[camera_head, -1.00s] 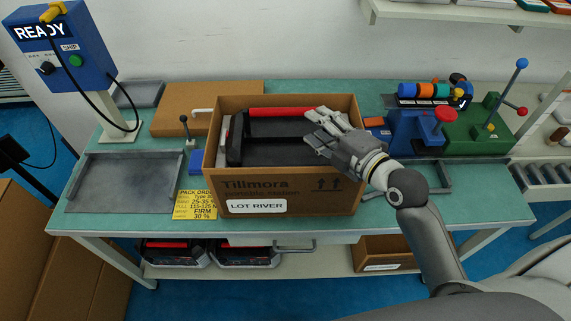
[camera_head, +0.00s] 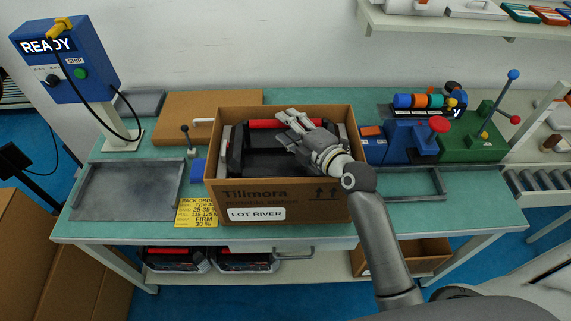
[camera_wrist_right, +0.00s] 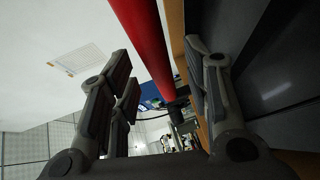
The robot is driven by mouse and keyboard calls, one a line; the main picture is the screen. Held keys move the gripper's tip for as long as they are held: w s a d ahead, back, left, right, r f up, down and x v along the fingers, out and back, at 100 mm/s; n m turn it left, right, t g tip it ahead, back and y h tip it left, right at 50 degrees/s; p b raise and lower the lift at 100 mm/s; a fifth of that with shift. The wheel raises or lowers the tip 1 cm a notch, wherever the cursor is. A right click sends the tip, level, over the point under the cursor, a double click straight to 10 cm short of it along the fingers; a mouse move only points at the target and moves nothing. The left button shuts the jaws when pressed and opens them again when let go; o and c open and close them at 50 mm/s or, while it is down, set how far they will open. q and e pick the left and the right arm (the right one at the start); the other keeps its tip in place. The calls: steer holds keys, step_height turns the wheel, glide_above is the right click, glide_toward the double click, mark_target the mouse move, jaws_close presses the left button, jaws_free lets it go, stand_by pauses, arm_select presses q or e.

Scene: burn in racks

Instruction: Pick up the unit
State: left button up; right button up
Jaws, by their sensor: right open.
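The unit (camera_head: 268,160) is a black case with a red handle bar (camera_head: 262,124) along its back. It sits inside an open cardboard box (camera_head: 222,192) marked Tillmora and LOT RIVER on the green bench. My right gripper (camera_head: 292,119) is over the box, at the right half of the red bar. In the right wrist view the red bar (camera_wrist_right: 147,45) runs between the spread fingers (camera_wrist_right: 165,85); the gripper is open, and I cannot tell whether it touches the bar. My left gripper is not in view.
A grey tray (camera_head: 88,192) and a blue READY box (camera_head: 70,62) on a stand are at left. A flat cardboard piece (camera_head: 170,122) lies behind. Blue and green fixtures (camera_head: 470,140) stand at right. Two similar cases (camera_head: 243,260) are on the shelf below.

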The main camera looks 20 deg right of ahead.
steer(key=shift+x, duration=1.05)
jaws_close()
